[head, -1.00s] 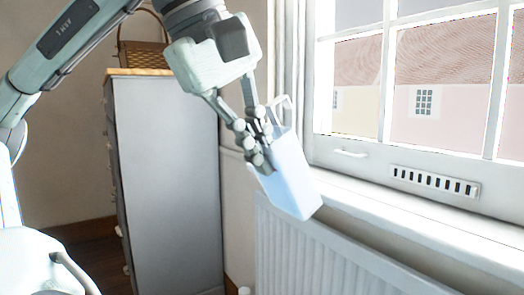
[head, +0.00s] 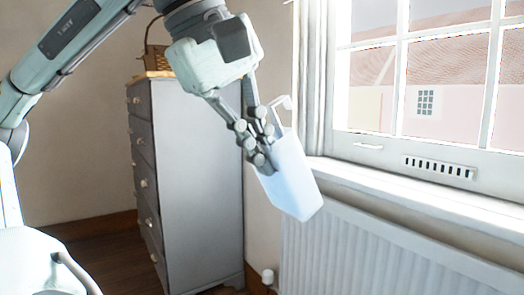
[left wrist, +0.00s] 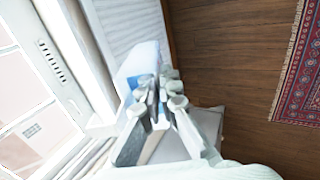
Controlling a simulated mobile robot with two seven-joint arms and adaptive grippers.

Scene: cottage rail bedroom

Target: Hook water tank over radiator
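The water tank (head: 292,178) is a pale blue-white box with a white hook at its top. My left gripper (head: 264,150) is shut on it near its upper left edge, and the tank hangs tilted in the air. The white ribbed radiator (head: 370,255) is on the wall below the window sill, and the tank appears in front of its left end, apart from it. In the left wrist view the tank (left wrist: 143,65) sits beyond the fingers, with the radiator (left wrist: 130,25) behind it. My right gripper is not in view.
The window sill (head: 420,205) juts out above the radiator. A grey chest of drawers (head: 200,180) with a wicker basket (head: 157,58) on top stands to the left. A red patterned rug (left wrist: 300,75) lies on the wood floor.

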